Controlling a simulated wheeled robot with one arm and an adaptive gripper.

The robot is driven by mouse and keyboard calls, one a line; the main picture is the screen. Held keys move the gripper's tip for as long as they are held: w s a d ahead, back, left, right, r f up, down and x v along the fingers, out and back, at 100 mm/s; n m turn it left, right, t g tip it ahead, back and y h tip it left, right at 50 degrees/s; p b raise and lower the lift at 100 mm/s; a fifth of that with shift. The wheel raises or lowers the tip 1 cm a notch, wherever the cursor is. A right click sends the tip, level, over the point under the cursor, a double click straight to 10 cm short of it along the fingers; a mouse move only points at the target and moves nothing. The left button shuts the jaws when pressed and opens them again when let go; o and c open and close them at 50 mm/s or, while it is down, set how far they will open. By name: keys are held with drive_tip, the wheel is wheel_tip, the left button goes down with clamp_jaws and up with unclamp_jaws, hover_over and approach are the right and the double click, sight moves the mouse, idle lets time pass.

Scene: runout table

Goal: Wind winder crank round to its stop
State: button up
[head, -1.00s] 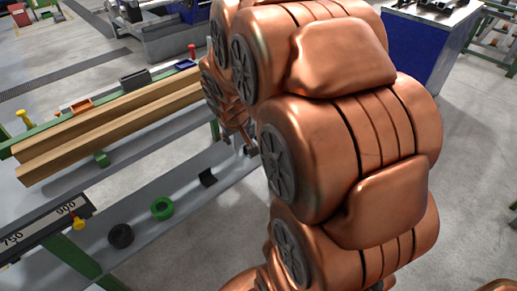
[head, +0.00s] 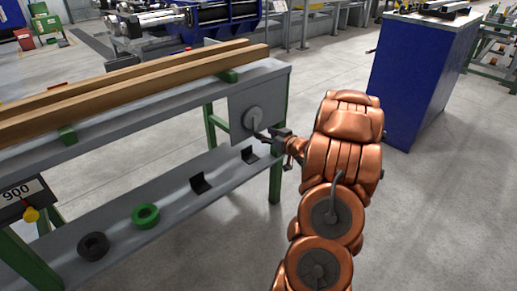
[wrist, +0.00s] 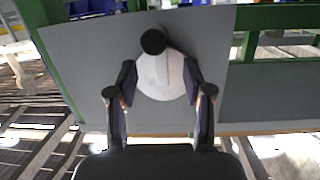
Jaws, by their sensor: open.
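The winder crank (head: 252,118) is a pale grey disc on a grey plate (head: 243,98) at the right end of the runout table. In the wrist view the disc (wrist: 162,82) sits face-on in the middle, with a round black knob (wrist: 153,41) at its upper edge. My gripper (head: 274,138) is just in front of the plate, to the lower right of the disc. In the wrist view my gripper (wrist: 159,70) is open, one finger on each side of the disc. The knob lies above and between the fingertips, not gripped. I cannot tell whether the fingers touch the disc.
Wooden beams (head: 150,80) lie along the table top. The lower shelf holds a green ring (head: 145,216), a black ring (head: 93,246) and dark angled brackets (head: 201,184). A blue cabinet (head: 420,75) stands at right. The floor between is clear.

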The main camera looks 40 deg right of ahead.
wheel_tip(320, 180, down, 3)
drive_tip(key=s+t+y+b, duration=0.1)
drive_tip(key=s+t+b, duration=0.1)
drive_tip(key=s, duration=0.1)
drive_tip(key=shift+w+d+f+b, duration=0.15)
drive_tip(key=shift+w+b, duration=0.4)
drive_tip(key=shift+w, duration=1.4)
drive_tip(key=shift+w+d+b, duration=0.1)
drive_tip(key=shift+w+b, duration=0.4)
drive_tip(key=shift+w, duration=1.45)
clamp_jaws()
